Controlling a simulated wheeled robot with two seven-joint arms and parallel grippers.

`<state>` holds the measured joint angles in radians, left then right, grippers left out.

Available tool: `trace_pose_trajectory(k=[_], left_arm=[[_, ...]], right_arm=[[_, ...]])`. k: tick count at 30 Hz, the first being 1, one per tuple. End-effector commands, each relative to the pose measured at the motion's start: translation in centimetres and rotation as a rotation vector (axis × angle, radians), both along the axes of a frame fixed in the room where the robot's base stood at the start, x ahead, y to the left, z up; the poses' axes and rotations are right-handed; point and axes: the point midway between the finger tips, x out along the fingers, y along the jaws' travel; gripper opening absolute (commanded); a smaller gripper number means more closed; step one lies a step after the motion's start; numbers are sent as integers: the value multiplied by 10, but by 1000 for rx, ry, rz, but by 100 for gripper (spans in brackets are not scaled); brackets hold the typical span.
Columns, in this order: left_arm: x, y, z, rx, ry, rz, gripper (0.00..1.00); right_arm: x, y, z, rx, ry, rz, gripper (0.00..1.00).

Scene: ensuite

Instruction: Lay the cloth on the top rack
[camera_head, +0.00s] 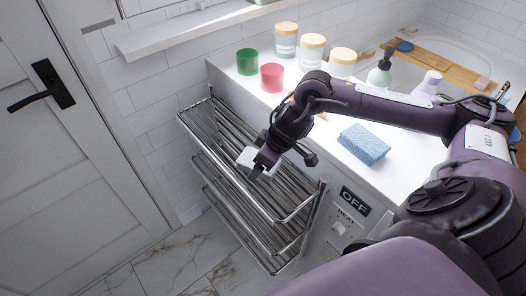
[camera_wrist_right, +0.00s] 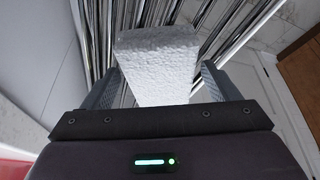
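The white cloth (camera_head: 248,158), a folded block with a rough texture, is at the top rack (camera_head: 222,128) of a chrome wall rack. My left gripper is not in view.
A white counter beside the rack holds a blue textured block (camera_head: 363,143), a green cup (camera_head: 247,61), a red cup (camera_head: 272,77) and several lidded jars (camera_head: 312,50). An OFF heat panel (camera_head: 350,207) is below. A door (camera_head: 70,150) stands left.

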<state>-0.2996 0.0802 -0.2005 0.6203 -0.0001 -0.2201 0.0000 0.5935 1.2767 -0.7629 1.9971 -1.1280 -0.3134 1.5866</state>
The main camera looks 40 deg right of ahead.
Motion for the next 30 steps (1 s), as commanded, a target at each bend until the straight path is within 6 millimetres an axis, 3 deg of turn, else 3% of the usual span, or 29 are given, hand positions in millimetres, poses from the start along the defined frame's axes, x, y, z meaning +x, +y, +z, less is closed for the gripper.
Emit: trace_pose_trajectory(k=[11,24,30], left_arm=[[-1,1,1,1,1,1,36],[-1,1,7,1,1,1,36],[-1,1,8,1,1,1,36]], right_arm=[[-1,-1,7,-1,-1,1,83],[-30,-16,86,-4,-3,0,83],[-38,-20,109,-1,-2,-1,83]])
